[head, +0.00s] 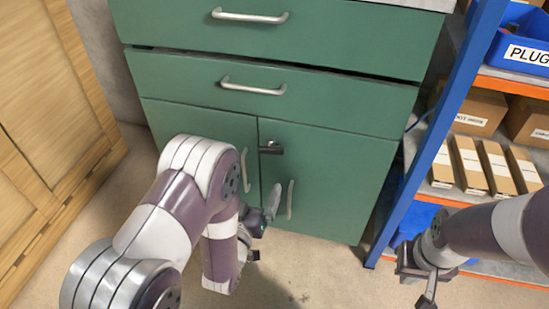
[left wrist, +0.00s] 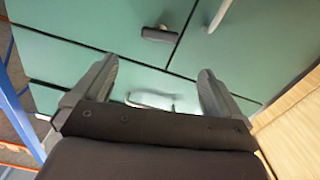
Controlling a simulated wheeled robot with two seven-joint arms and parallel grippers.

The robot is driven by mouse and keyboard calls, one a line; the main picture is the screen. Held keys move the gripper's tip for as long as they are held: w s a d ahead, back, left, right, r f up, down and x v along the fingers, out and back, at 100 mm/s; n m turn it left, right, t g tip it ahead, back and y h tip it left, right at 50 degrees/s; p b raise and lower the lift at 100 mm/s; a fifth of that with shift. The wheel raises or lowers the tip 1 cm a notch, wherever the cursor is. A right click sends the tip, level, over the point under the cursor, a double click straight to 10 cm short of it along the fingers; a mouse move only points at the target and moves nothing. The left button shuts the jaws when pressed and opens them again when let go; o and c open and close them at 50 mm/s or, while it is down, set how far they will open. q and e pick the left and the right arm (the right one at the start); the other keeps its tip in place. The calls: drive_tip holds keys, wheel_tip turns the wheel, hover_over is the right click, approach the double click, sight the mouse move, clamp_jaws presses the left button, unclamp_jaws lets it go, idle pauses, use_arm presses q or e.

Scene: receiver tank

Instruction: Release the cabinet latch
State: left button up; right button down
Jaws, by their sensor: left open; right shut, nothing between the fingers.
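The cabinet (head: 325,155) is green, with two drawers above two doors. The latch (head: 271,149) is a small dark lever on the right door near its top inner corner. It lies about horizontal, its left end at the seam between the doors. It also shows in the left wrist view (left wrist: 158,33), beyond the fingertips. My left gripper (head: 264,225) is open and empty, in front of the doors and below the latch, apart from it. Its spread fingers show in the left wrist view (left wrist: 158,76). My right gripper (head: 427,290) is shut and empty at lower right, away from the cabinet.
Both doors look closed, with upright handles on the left door (head: 245,170) and right door (head: 290,199). Drawer handles (head: 253,87) stick out above. A blue-framed shelf (head: 435,135) with boxes stands right; a wooden piece (head: 50,110) stands left. My left arm covers part of the left door.

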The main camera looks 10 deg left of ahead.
sight(271, 151)
use_arm(q)
drive_tip(key=w+b, duration=0.2)
drive_tip(key=w, duration=0.4)
drive_tip(key=w+b, duration=0.3)
drive_tip(key=w, duration=0.2)
drive_tip(key=shift+w+d, duration=0.2)
drive_tip(key=shift+w, duration=0.2)
drive_tip(key=shift+w+r, duration=0.1)
drive_tip(key=shift+w, duration=0.3)
drive_tip(key=c, duration=1)
drive_tip(key=shift+r+m+p, duration=0.2)
drive_tip(key=shift+m+p, duration=0.35)
drive_tip(key=shift+m, duration=0.15)
drive_tip(key=shift+f+m, duration=0.15)
drive_tip(key=shift+m, duration=0.25)
